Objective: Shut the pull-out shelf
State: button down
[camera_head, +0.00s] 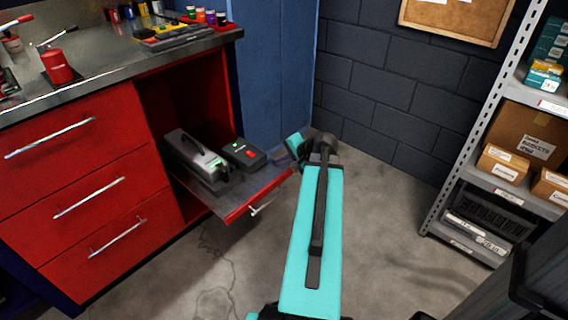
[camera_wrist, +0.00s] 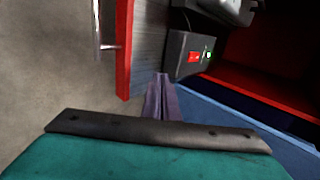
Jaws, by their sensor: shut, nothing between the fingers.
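The pull-out shelf (camera_head: 232,203) sticks out of the red cabinet's open bay in the head view, with a red front edge and a metal handle (camera_head: 262,207). In the wrist view its red front (camera_wrist: 124,50) and handle (camera_wrist: 98,25) are at upper left. A grey device (camera_head: 196,158) and a smaller dark box with a red button (camera_head: 244,155) sit on it. My gripper (camera_head: 292,146) is at the shelf's far right corner in the head view. In the wrist view the gripper (camera_wrist: 161,82) is shut and empty, its tips by the shelf's side edge; contact is unclear.
Three closed red drawers (camera_head: 75,180) are left of the bay. The worktop (camera_head: 120,50) above carries tools and small coloured pots. A blue panel (camera_head: 275,70) stands behind my gripper. A metal rack (camera_head: 470,150) with boxes is at right. The floor before the shelf is clear.

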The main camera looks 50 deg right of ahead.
aim_at(264, 159)
jog(key=w, duration=0.1)
jog(key=w+f, duration=0.1)
jog(key=w+f+b, duration=0.1)
jog(key=w, duration=0.1)
jog(key=shift+w+d, duration=0.1)
jog(key=shift+d, duration=0.1)
jog(key=shift+w, duration=0.35)
jog(key=shift+w+r, duration=0.15)
jog(key=shift+w, duration=0.3)
